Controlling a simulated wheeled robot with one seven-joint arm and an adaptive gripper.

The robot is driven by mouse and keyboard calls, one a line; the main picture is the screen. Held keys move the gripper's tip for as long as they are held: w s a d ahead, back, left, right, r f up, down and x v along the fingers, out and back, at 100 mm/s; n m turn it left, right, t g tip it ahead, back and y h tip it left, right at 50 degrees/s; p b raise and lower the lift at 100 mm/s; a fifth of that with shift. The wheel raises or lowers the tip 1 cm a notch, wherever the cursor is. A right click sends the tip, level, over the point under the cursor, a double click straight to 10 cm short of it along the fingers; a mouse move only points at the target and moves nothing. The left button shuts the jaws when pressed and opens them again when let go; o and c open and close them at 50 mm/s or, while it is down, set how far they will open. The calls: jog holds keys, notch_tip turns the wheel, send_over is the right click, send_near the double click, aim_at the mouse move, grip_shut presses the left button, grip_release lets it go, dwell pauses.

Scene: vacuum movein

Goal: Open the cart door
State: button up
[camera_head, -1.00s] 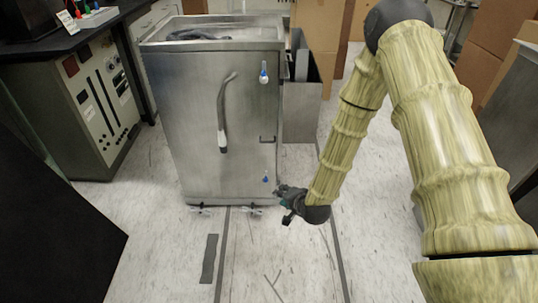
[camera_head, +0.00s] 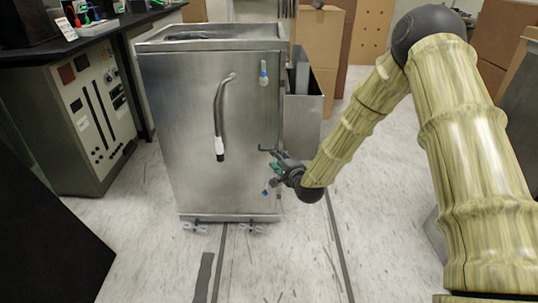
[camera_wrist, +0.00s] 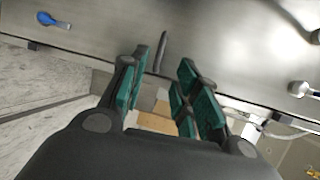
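The steel cart (camera_head: 180,120) stands upright in the middle of the head view, its flat door facing me and closed. A small dark door handle (camera_head: 268,150) sits near the door's right edge. In the wrist view the handle (camera_wrist: 161,52) shows as a dark bar ahead, between the lines of the two fingers. My gripper (camera_head: 276,163) is at the handle in the head view. In the wrist view my gripper (camera_wrist: 160,85) has its green-padded fingers apart with nothing visible between them. Contact with the handle cannot be told.
A grey hose with a white end (camera_head: 219,120) hangs on the door's front. Blue-and-white fittings (camera_head: 263,72) sit near its right edge. A steel bin (camera_head: 303,110) stands right of the cart. A lab bench with an instrument panel (camera_head: 95,110) is at left.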

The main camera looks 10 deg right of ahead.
aim_at(268, 150)
jog(key=b+x, duration=0.2)
jog(key=x, duration=0.6)
jog(key=shift+w+f+b, duration=0.15)
jog(key=shift+w+b, duration=0.15)
jog(key=shift+w, duration=0.05)
jog(key=shift+c, duration=0.3)
grip_shut()
jog(key=shift+a, duration=0.1)
